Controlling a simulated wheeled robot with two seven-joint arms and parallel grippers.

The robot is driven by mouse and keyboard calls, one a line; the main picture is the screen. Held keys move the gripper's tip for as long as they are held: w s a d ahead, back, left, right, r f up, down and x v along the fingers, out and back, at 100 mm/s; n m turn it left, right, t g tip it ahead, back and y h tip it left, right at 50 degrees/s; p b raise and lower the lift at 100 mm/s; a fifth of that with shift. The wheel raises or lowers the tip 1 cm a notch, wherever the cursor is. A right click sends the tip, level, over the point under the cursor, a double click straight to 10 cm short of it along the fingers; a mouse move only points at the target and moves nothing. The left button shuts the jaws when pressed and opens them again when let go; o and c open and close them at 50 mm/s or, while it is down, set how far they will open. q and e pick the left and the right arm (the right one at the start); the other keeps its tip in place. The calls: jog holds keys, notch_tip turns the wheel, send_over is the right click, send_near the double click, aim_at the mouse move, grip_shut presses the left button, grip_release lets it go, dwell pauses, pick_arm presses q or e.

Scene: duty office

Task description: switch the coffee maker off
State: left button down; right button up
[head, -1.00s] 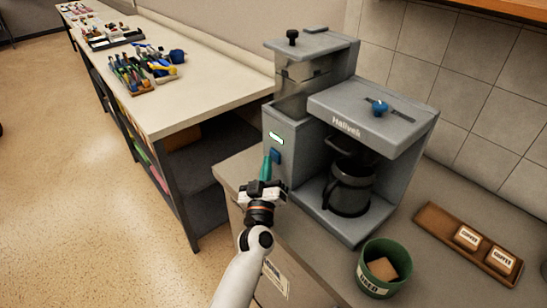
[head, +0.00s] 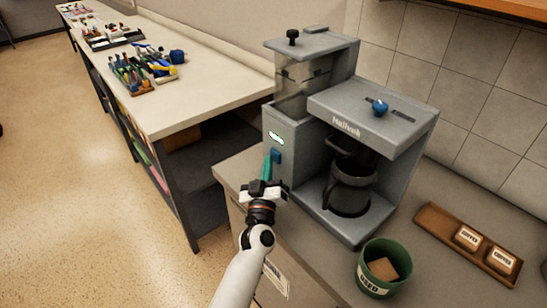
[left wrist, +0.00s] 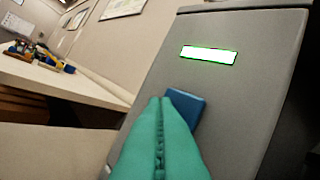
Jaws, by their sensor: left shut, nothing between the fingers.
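The grey coffee maker (head: 291,160) stands on the counter, with a dark carafe (head: 350,187) inside it. Its side panel carries a lit white display with a green edge (head: 277,138) and a blue switch (head: 276,156) below it. In the left wrist view the lit display (left wrist: 208,55) and the blue switch (left wrist: 186,106) show large. My left gripper (head: 266,167) is shut and empty, its green fingertips (left wrist: 161,103) right in front of the switch and covering part of it. Whether they touch it I cannot tell. My right gripper is not in view.
A green bin labelled USED (head: 377,270) stands on the counter in front of the coffee maker. A wooden tray (head: 436,222) with two coffee packets lies at right. A long workbench (head: 200,92) with tools stands at left.

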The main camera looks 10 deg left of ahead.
pick_arm(q)
jog(key=shift+w+d+r, duration=0.1)
jog(key=shift+d+r, duration=0.2)
jog(key=shift+r, duration=0.25)
jog(key=shift+s+a+r+p, duration=0.2)
jog(key=shift+s+p, duration=0.1)
jog(key=shift+p, duration=0.2)
jog(key=shift+s+p, duration=0.3)
jog(key=shift+s, duration=0.25)
jog(key=shift+a, duration=0.1)
jog(key=shift+f, duration=0.1)
jog(key=s+a+p, duration=0.2)
jog(key=s+a, duration=0.1)
jog(key=s, duration=0.1)
jog(key=shift+s+a, duration=0.35)
jog(key=shift+a, duration=0.05)
